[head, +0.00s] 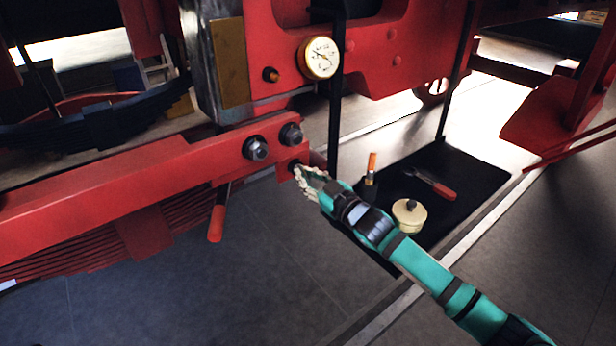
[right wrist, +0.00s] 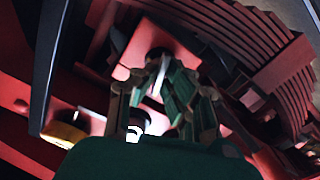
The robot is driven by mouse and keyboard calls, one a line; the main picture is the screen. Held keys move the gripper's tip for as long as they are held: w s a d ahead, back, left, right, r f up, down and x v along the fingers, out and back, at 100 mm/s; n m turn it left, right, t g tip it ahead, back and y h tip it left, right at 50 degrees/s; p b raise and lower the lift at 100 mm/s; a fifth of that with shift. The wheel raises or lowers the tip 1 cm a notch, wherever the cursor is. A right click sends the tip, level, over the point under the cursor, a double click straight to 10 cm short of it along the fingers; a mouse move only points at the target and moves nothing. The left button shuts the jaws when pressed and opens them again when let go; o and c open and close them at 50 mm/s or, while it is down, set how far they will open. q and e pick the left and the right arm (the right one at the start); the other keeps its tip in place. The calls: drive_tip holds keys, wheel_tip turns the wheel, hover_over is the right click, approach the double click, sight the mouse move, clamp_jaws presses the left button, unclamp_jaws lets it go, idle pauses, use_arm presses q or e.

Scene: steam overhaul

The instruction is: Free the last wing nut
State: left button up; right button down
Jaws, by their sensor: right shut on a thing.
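My right gripper (head: 303,178) reaches in from the lower right to the end of a red bracket (head: 288,160) under the red beam. Its fingers are closed at a dark round fastener end (head: 292,166) on that bracket. In the right wrist view, the right gripper (right wrist: 160,84) has its fingertips at a dark round part (right wrist: 157,56) on a red plate. The fingers hide most of what they hold; it sits where a wing nut would be, but its wings cannot be made out. My left gripper is not in view.
Two large hex nuts (head: 255,148) sit on the red beam (head: 110,178). A pressure gauge (head: 320,57) is above. A red handle (head: 217,222) hangs below the beam. A black mat (head: 470,175) holds a red-handled tool (head: 436,185), a lidded cream pot (head: 409,214) and an orange-topped item (head: 371,168).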

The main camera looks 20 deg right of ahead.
idle(0.5)
drive_tip(key=c, duration=1.4)
unclamp_jaws()
drive_tip(key=shift+c, duration=0.2)
drive_tip(key=v, duration=1.2)
